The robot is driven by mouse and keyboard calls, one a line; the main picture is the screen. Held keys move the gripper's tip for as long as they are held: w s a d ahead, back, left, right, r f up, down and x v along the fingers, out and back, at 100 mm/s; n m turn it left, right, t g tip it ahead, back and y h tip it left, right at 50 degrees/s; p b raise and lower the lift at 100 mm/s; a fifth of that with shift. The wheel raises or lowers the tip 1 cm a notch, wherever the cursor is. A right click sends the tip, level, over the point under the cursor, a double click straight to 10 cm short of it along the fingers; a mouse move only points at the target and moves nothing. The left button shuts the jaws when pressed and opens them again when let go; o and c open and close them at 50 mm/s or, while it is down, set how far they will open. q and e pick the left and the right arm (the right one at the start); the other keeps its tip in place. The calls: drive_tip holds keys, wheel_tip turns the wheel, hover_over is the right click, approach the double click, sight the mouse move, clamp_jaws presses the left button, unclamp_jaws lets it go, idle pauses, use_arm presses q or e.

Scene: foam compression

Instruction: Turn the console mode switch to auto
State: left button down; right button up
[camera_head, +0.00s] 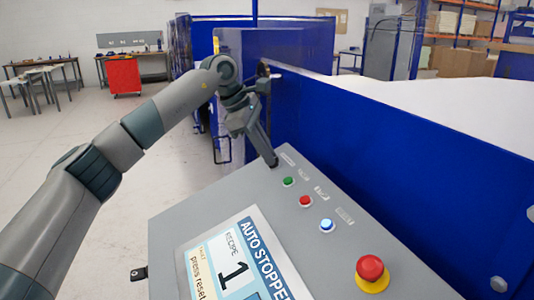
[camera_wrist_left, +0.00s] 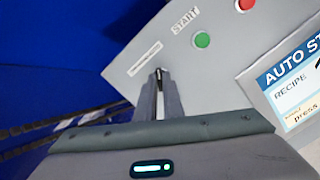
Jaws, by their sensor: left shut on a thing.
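The grey console (camera_head: 215,205) fills the lower middle of the head view. My left gripper (camera_head: 273,161) reaches down to the console's far left corner, fingers together. In the left wrist view my left gripper (camera_wrist_left: 159,82) is shut on the small dark mode switch (camera_wrist_left: 159,73), just below a small white label. The fingers hide most of the switch, so I cannot read its position. The console screen (camera_head: 235,262) reads "AUTO STOPPED", "RECIPE 1" and "press reset". My right gripper is in neither view.
Beside the switch are a green START button (camera_head: 288,182), a red button (camera_head: 306,201), a lit blue button (camera_head: 327,225) and a red emergency stop (camera_head: 370,268) on a yellow base. A blue panel (camera_head: 400,150) stands close behind the console. Open floor lies to the left.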

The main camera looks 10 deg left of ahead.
use_arm(q)
drive_tip(key=shift+f+m, duration=0.25)
drive_tip(key=shift+m, duration=0.75)
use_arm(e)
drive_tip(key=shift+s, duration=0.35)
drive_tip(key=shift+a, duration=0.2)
use_arm(q)
drive_tip(key=c, duration=1.9)
unclamp_jaws()
drive_tip(key=shift+s+r, duration=0.1)
drive_tip(key=shift+s, duration=0.05)
drive_tip(key=shift+w, duration=0.25)
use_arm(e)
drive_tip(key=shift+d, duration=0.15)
